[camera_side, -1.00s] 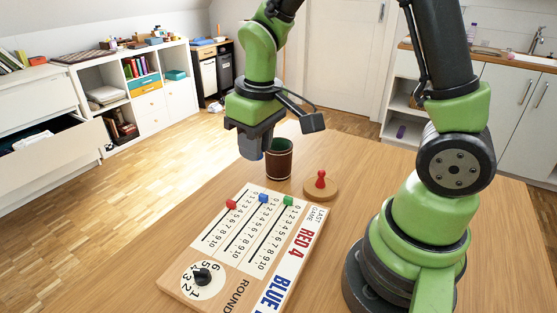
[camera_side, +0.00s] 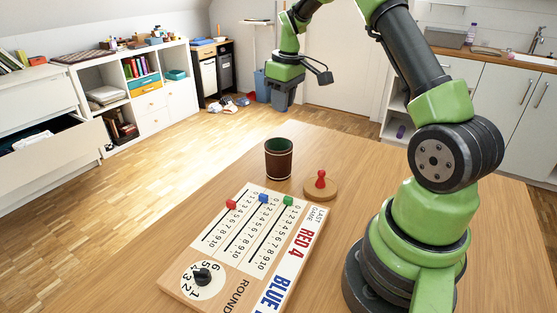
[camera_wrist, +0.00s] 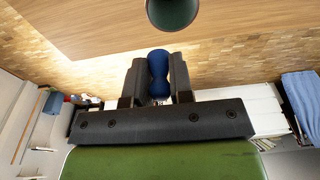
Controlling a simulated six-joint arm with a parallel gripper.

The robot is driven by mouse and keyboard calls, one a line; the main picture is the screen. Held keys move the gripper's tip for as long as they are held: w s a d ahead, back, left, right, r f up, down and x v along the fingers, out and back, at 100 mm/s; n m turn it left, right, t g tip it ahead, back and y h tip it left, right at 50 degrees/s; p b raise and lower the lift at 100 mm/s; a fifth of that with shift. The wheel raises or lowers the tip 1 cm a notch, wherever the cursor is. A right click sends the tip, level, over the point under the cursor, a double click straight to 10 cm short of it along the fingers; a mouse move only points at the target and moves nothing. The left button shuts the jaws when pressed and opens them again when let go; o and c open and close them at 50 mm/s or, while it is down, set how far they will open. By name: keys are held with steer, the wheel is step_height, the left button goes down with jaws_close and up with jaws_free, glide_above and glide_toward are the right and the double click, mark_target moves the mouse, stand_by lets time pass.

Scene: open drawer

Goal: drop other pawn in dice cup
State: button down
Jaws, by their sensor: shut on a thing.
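My gripper (camera_side: 281,97) is raised high behind the table's far edge in the side view. In the wrist view my gripper (camera_wrist: 158,78) is shut on a blue pawn (camera_wrist: 158,66), held between the two dark fingers. The brown dice cup (camera_side: 278,160) with its green inside stands upright on the table. Its dark green mouth (camera_wrist: 173,10) shows at the top of the wrist view, apart from the pawn. A red pawn (camera_side: 320,179) stands on a round wooden disc (camera_side: 329,192) to the right of the cup.
A score board (camera_side: 237,240) with red, blue and green markers and a black knob lies in front of the cup. The wooden table (camera_side: 350,165) is clear around the cup. An open drawer (camera_side: 52,150) is at the far left, away from the table.

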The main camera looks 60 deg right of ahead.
steer(key=shift+f, duration=2.25)
steer(key=c, duration=0.9)
jaws_free()
steer(key=shift+r, duration=0.1)
steer(key=r, duration=0.6)
steer(key=s+r, duration=0.1)
steer(key=r, duration=0.2)
steer(key=shift+s+r, duration=0.1)
steer(key=shift+r, duration=0.3)
steer(key=shift+a, duration=0.1)
